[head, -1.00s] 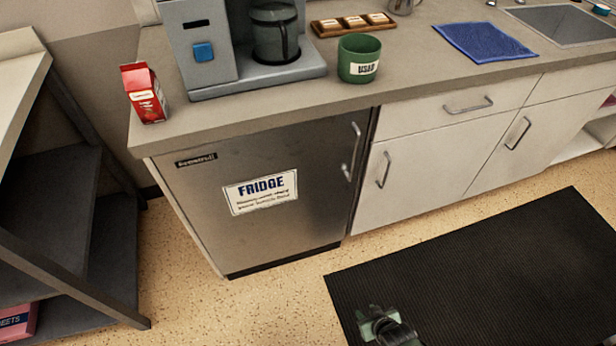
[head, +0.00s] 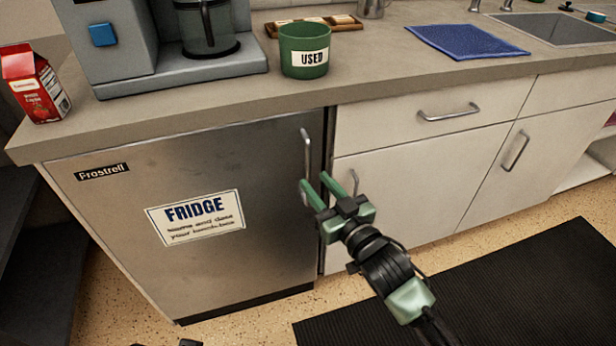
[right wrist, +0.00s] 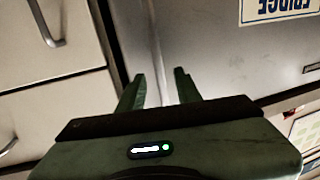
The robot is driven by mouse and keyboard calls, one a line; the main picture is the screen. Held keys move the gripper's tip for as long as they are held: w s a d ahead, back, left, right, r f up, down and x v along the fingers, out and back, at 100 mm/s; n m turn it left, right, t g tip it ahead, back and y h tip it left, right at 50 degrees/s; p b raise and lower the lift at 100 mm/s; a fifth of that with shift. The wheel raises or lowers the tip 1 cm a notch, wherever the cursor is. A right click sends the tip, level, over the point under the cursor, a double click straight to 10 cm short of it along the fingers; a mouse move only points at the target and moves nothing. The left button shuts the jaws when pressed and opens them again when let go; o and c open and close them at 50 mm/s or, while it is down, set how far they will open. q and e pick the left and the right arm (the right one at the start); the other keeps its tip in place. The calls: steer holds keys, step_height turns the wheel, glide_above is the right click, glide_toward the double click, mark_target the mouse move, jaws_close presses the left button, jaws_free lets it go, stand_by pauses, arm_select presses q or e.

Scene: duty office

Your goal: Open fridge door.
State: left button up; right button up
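The fridge (head: 110,220) is a steel-fronted unit under the counter, with a "FRIDGE" sign; its door is closed. Its upright metal handle (head: 305,150) is at the door's right edge. My right gripper (head: 330,181) is open in front of the lower part of the handle, its fingers pointing towards the door edge. In the right wrist view the open fingers (right wrist: 158,88) have a pale strip between them, seemingly the handle; contact cannot be told. The fridge door also shows there (right wrist: 205,50). My left gripper is not recognisable in view.
White cabinets (head: 400,190) with handles stand right of the fridge. The counter (head: 390,75) above holds a coffee machine (head: 165,75), a green "USED" cup (head: 304,50), a red carton (head: 36,85) and a blue cloth (head: 468,41). A black mat (head: 480,300) lies on otherwise clear floor.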

mark_target(309, 176)
steer(key=shift+b+x, duration=0.35)
steer(key=shift+x, duration=2)
jaws_close()
steer(key=shift+f, duration=0.1)
